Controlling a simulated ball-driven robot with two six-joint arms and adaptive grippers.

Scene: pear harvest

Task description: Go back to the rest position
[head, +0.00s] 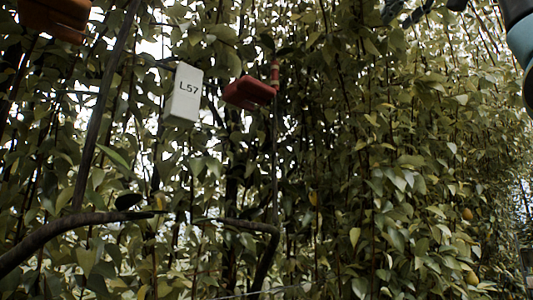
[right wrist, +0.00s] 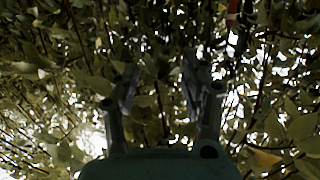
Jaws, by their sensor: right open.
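My right gripper (head: 424,10) shows at the top right edge of the head view, partly cut off, with my right arm beside it at the corner. In the right wrist view the right gripper (right wrist: 158,82) is open. Nothing shows between its two dark fingers except leaves behind them. My left gripper is in neither view.
A dense wall of leaves fills both views. Yellow pears (head: 468,214) hang at the lower right. An orange-brown object (head: 55,17) is at the top left. A thick branch (head: 60,228) crosses the lower left.

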